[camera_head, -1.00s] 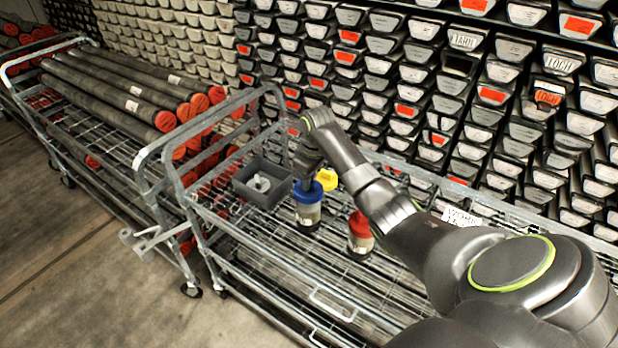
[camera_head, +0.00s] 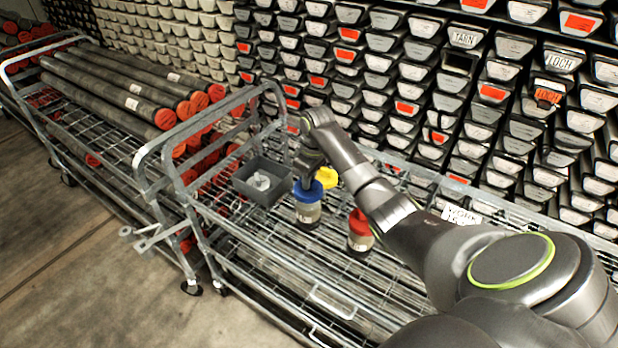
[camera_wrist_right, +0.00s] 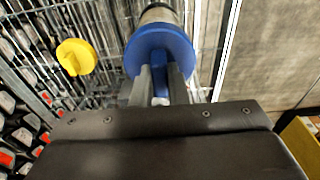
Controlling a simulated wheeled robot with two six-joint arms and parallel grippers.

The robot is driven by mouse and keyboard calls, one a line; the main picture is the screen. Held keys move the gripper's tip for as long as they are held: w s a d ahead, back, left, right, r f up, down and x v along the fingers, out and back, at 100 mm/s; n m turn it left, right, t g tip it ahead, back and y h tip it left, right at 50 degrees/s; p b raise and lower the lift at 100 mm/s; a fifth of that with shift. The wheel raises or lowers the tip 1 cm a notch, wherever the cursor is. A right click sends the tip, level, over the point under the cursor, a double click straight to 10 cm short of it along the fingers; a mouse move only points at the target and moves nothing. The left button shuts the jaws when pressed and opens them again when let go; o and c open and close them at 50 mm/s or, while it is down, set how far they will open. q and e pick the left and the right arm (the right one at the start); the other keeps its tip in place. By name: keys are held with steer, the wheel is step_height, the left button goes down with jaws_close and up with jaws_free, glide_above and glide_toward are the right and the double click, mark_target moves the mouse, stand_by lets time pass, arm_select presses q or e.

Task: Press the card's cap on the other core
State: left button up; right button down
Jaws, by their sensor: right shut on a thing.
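A blue cap (camera_head: 307,192) sits on top of an upright core (camera_head: 308,214) on the wire cart. My right gripper (camera_head: 309,178) is over it. In the right wrist view the fingers (camera_wrist_right: 160,86) are shut on the grip of the blue cap (camera_wrist_right: 178,48), with the core (camera_wrist_right: 160,14) beyond it. A second upright core (camera_head: 360,243) with a red cap (camera_head: 360,222) stands to the right. A yellow cap (camera_head: 326,177) lies loose on the cart behind the blue one; it also shows in the right wrist view (camera_wrist_right: 76,56). A card (camera_head: 461,215) stands at the right, its text unreadable here. My left gripper is not in view.
A grey bin (camera_head: 263,196) with pale pieces in it stands left of the blue cap. The cart's tubular end rail (camera_head: 190,135) rises at the left. Stacked core trays fill the wall behind. The wire deck in front is clear.

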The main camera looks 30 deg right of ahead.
steer(key=shift+f, duration=0.9)
steer(key=c, duration=0.9)
jaws_free()
steer(key=shift+o, duration=0.2)
steer(key=shift+r, duration=0.2)
steer(key=shift+r+p, duration=3.4)
steer(key=shift+p, duration=0.55)
